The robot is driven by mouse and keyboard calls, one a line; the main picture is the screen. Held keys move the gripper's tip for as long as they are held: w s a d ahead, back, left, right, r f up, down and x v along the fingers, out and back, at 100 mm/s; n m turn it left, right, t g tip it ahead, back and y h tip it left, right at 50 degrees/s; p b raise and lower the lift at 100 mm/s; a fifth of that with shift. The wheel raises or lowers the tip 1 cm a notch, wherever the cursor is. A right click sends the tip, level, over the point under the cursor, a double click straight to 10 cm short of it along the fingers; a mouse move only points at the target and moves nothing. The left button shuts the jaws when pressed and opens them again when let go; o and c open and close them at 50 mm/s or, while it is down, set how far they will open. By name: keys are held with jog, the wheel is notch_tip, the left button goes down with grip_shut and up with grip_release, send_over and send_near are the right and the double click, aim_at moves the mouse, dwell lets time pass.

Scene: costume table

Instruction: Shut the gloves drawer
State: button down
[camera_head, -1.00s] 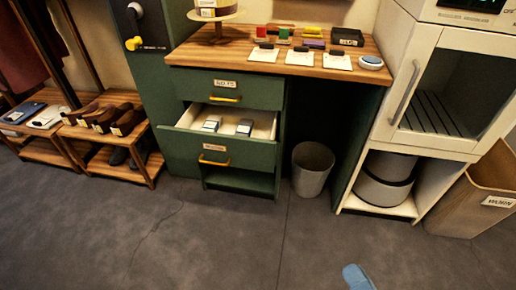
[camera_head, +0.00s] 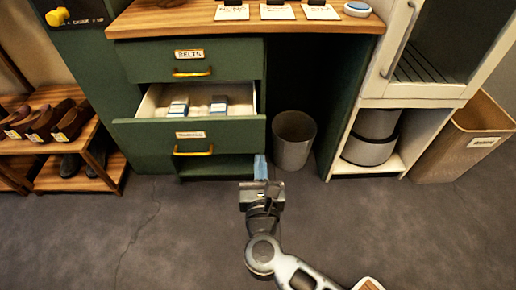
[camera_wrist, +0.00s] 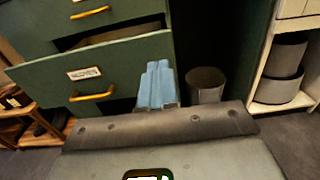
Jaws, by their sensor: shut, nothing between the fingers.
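The lower drawer of the green desk stands pulled out; its front (camera_head: 228,134) has a yellow handle (camera_head: 194,151) and a label too blurred to read. Two small boxes with blue-grey tops lie inside it. The drawer front also shows in the wrist view (camera_wrist: 125,72). My gripper (camera_head: 261,166) is shut and empty, its blue fingers pointing forward near the right end of that front. In the wrist view the fingers (camera_wrist: 157,86) overlap the front's right edge; I cannot tell whether they touch it.
The drawer above, labelled BELTS (camera_head: 189,54), is shut. A grey bin (camera_head: 293,140) stands right of the drawers, before a dark knee space. A white cabinet (camera_head: 408,103) and a wooden bin (camera_head: 465,135) are further right. A shoe rack (camera_head: 80,172) is at left. The floor in front is clear.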

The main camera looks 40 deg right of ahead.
aim_at(258, 120)
jog(key=x, duration=1.3)
jog(key=b+x, duration=0.4)
jog(key=x, duration=1)
